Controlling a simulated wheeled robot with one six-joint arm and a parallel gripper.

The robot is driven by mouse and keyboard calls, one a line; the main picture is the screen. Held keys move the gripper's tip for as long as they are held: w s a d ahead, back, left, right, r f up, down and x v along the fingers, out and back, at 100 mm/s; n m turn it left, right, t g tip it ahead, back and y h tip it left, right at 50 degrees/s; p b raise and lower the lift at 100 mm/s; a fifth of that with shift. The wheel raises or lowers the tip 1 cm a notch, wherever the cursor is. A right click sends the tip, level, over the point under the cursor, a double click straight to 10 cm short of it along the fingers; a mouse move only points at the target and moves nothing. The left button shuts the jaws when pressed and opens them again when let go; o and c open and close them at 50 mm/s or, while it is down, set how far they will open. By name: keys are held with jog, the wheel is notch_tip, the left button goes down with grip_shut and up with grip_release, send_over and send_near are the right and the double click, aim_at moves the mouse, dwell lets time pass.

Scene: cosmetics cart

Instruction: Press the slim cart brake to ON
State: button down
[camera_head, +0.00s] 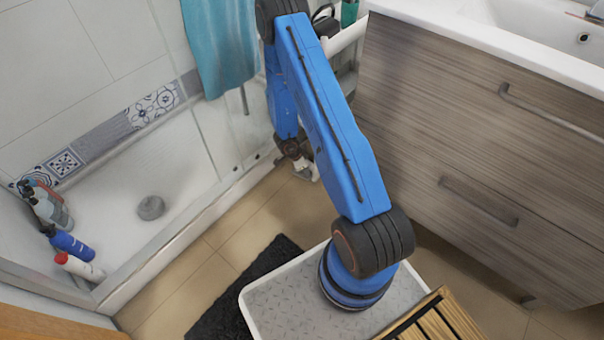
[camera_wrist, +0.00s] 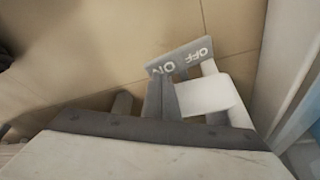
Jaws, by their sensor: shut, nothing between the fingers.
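In the wrist view, the grey brake plate (camera_wrist: 181,57) has white ON lettering toward its left end and OFF toward its right end. It looks slanted, and I cannot tell which end is pressed down. A white block (camera_wrist: 205,95) sits just below the plate in the picture. My gripper (camera_wrist: 165,84) is shut and empty, its dark fingers close to the ON end; contact is unclear. In the head view, my arm reaches down to low beside the slim cart (camera_head: 345,60), near a small white part by the floor. The brake lettering does not show there.
A wood-grain vanity (camera_head: 470,140) stands close on the right. The shower tray (camera_head: 165,195) with its raised edge is on the left, with several bottles (camera_head: 65,235) in its corner. A teal towel (camera_head: 220,45) hangs behind. A black mat (camera_head: 245,290) lies on the tiled floor.

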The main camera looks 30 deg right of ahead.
jog(key=shift+f, duration=0.8)
dwell(0.5)
jog(key=shift+r, duration=3.55)
